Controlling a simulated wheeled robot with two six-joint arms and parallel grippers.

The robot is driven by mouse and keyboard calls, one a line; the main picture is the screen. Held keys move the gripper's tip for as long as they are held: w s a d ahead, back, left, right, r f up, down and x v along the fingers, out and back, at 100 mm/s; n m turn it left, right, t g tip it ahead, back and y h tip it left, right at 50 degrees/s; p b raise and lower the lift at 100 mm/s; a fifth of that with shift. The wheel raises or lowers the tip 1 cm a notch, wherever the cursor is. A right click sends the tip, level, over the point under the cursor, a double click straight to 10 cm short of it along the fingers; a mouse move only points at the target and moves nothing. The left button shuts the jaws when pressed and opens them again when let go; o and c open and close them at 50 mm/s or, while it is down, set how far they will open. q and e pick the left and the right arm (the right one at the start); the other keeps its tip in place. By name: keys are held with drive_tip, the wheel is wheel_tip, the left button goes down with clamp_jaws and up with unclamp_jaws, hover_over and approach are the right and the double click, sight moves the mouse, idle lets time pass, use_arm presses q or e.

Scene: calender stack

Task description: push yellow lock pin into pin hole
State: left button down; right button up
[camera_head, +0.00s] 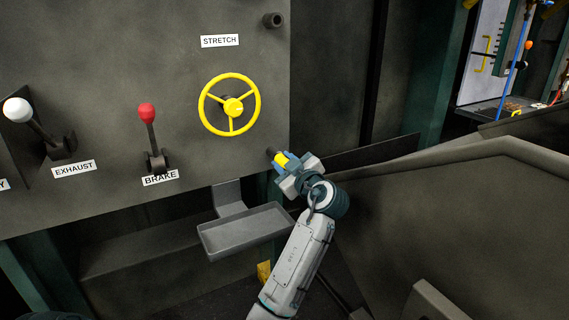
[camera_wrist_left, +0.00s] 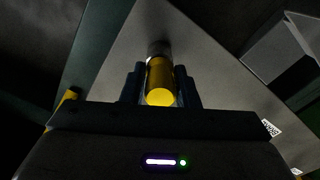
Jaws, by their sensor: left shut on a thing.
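The yellow lock pin (camera_head: 281,159) is between the fingers of my left gripper (camera_head: 283,164), at the lower right edge of the grey panel. In the left wrist view the pin (camera_wrist_left: 160,82) is a yellow cylinder gripped between two dark fingers (camera_wrist_left: 161,88). Its far end meets a metal-coloured round part (camera_wrist_left: 159,49) against the panel. The pin hole itself is hidden behind the pin, so I cannot tell how deep the pin sits. My right gripper is not in view.
A yellow handwheel (camera_head: 232,106) sits above and left of my gripper, under the STRETCH label (camera_head: 220,41). A grey tray (camera_head: 244,232) hangs below the panel. A red-knobbed BRAKE lever (camera_head: 148,114) and a white-knobbed EXHAUST lever (camera_head: 18,110) stand left. A sloping dark cover lies right.

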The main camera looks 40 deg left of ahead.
use_arm(q)
drive_tip(key=shift+a, duration=0.15)
drive_tip(key=shift+d+b, duration=0.2)
drive_tip(key=shift+b, duration=0.25)
drive_tip(key=c, duration=1)
unclamp_jaws()
drive_tip(key=shift+c, duration=0.2)
